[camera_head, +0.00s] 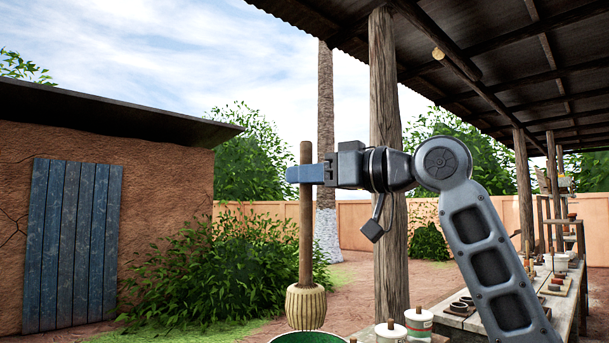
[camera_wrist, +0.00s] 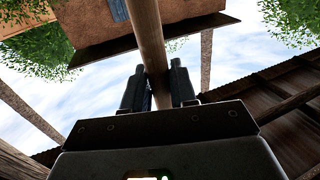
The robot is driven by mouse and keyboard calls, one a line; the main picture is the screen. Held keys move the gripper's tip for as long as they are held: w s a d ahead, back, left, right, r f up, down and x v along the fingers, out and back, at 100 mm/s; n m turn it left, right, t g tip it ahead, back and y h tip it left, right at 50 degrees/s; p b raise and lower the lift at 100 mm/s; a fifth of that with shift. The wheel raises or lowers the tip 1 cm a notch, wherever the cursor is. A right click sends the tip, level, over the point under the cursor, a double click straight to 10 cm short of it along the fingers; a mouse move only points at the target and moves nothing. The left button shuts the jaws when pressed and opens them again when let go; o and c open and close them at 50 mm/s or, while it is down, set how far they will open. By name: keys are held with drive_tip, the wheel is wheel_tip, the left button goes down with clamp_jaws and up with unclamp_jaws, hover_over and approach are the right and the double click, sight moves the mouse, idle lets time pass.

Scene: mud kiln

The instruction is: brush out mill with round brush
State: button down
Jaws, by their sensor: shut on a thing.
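The round brush (camera_head: 306,305) has a long brown wooden handle and a pale, bound bristle head. It hangs upright with its head down. My gripper (camera_head: 306,174) is shut on the upper part of the handle. In the wrist view the handle (camera_wrist: 149,40) passes between the two dark fingers of my gripper (camera_wrist: 160,90). A green rim (camera_head: 308,338), perhaps of the mill, shows at the bottom edge of the head view, just below the brush head. Most of that green thing is out of frame, so I cannot tell whether the brush touches it.
A wooden workbench (camera_head: 455,322) at the right carries pots and jars, including a white jar with a green band (camera_head: 419,322). A thick wooden post (camera_head: 384,180) stands behind my arm. A mud hut with a blue door (camera_head: 72,245) is at the left.

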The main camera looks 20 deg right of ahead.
drive_tip(key=shift+f+b, duration=2.95)
drive_tip(key=shift+f, duration=1.75)
